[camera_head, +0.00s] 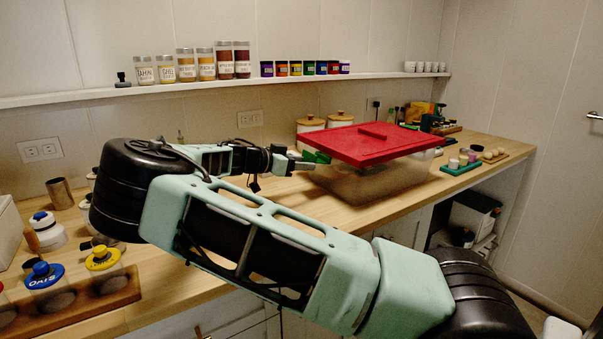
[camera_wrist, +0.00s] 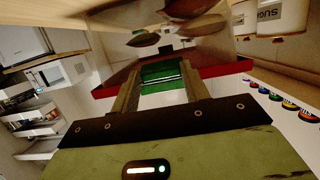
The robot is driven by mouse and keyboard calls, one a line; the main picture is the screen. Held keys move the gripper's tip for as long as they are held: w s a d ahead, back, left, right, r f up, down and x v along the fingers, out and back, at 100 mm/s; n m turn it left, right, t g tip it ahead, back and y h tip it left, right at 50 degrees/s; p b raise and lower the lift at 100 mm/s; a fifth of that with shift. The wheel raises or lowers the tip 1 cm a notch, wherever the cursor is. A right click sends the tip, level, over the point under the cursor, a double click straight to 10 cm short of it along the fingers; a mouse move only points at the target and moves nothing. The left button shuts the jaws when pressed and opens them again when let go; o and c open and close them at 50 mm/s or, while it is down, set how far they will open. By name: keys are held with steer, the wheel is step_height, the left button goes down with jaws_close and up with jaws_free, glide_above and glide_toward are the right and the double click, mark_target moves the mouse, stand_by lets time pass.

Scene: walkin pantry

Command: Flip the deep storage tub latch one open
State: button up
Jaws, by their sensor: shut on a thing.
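The deep storage tub (camera_head: 375,183) is clear, with a red lid (camera_head: 370,146), and stands on the wooden counter right of the middle in the head view. A green latch (camera_head: 317,157) sits at its left side, under the lid's edge. My gripper (camera_head: 303,162) reaches this latch from the left. In the wrist view the green latch (camera_wrist: 163,72) lies between the two fingers of my gripper (camera_wrist: 165,84), which is shut on it. The red lid's edge (camera_wrist: 228,70) runs to both sides of the latch. The exact latch angle is hard to tell.
Canisters (camera_head: 340,119) stand behind the tub. A green tray (camera_head: 460,168) with small items lies to its right. A wall shelf (camera_head: 210,88) holds spice jars above. Bottles in a wooden rack (camera_head: 118,297) stand at the front left.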

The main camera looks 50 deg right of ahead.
steer(key=shift+f+h+b, duration=0.9)
steer(key=shift+h+b, duration=0.2)
steer(key=shift+b, duration=0.65)
steer(key=shift+g, duration=0.4)
steer(key=o, duration=1)
steer(key=f+b+v, duration=0.1)
steer(key=v, duration=1.6)
steer(key=shift+a+r+b, duration=0.15)
steer(key=shift+r+b, duration=0.2)
